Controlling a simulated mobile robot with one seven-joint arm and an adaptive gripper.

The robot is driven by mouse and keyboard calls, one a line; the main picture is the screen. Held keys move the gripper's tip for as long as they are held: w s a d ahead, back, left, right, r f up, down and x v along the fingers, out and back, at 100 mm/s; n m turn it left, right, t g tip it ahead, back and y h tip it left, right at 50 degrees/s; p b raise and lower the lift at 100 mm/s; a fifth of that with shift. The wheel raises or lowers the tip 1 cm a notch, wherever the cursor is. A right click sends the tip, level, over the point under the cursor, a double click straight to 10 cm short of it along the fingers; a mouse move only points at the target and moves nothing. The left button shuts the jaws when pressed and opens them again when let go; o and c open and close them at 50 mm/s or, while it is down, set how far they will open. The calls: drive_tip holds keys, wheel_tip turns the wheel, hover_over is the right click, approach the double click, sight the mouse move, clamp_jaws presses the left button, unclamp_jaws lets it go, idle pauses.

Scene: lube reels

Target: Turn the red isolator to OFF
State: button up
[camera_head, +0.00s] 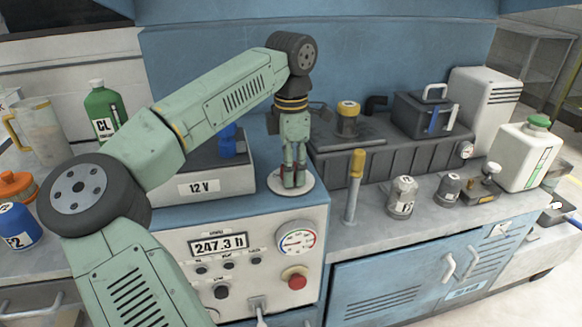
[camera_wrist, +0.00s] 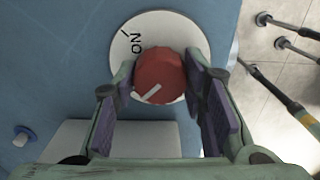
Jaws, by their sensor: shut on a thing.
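The red isolator knob (camera_wrist: 160,72) sits on a round white plate (camera_wrist: 185,28) on the blue cabinet top. The plate also shows in the head view (camera_head: 308,182). The word ON and a tick are on the plate's upper left in the wrist view. The knob's white mark points to the lower left there, away from ON. No OFF label is visible; the plate's lower part is hidden. My gripper (camera_head: 293,178) points down over the plate, with a finger on each side of the knob, shut on it.
A 12 V box (camera_head: 205,182) stands just left of my gripper. A dark ribbed unit (camera_head: 385,150) stands to the right. The front panel has a round gauge (camera_head: 296,241) and a red button (camera_head: 294,278). A yellow-topped post (camera_head: 354,185) stands on the right-hand counter.

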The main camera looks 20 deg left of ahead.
idle(0.4)
drive_tip(key=o, duration=1.2)
drive_tip(key=shift+c, duration=0.2)
drive_tip(key=shift+r, duration=0.1)
wheel_tip(320, 180, up, 12)
